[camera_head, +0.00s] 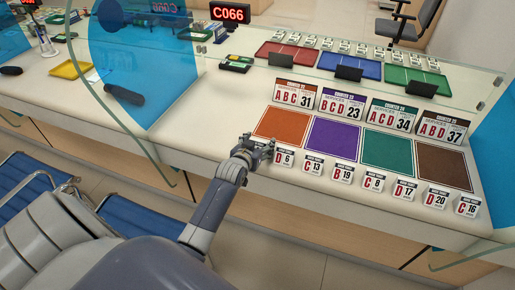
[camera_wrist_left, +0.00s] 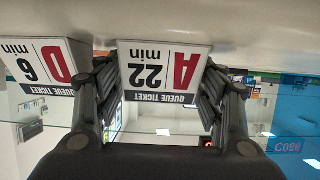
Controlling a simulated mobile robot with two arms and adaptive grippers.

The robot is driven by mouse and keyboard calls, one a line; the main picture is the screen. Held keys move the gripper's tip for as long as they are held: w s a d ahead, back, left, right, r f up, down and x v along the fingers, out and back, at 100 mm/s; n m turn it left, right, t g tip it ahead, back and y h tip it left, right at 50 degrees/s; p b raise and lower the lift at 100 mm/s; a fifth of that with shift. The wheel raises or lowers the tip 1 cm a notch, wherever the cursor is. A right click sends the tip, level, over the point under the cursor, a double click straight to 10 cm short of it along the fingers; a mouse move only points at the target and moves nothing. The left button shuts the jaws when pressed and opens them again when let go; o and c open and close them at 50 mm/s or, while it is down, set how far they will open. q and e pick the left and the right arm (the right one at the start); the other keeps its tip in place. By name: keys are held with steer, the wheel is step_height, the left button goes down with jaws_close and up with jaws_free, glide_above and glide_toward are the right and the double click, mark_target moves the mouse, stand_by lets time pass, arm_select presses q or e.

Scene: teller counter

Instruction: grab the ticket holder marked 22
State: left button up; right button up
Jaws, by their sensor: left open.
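The ticket holder marked A 22 (camera_wrist_left: 164,72) is a white card with a red A, seen upside down in the left wrist view. It stands between the two spread fingers of my left gripper (camera_wrist_left: 163,95). The fingers are on both sides of the card; I cannot tell whether they touch it. In the head view, my left gripper (camera_head: 262,148) is at the front edge of the counter, left of the D 6 holder (camera_head: 283,158), and hides the A 22 holder. My right gripper is not in view.
The D 6 holder also shows close beside the gripper in the left wrist view (camera_wrist_left: 38,62). More small holders continue rightward along the counter's front edge. Behind them lie orange (camera_head: 282,124), purple (camera_head: 333,143), green (camera_head: 386,151) and brown (camera_head: 443,167) mats. A glass panel (camera_head: 165,150) stands left.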

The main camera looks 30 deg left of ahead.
arm_select(q)
steer(key=c, duration=0.8)
steer(key=shift+c, duration=0.2)
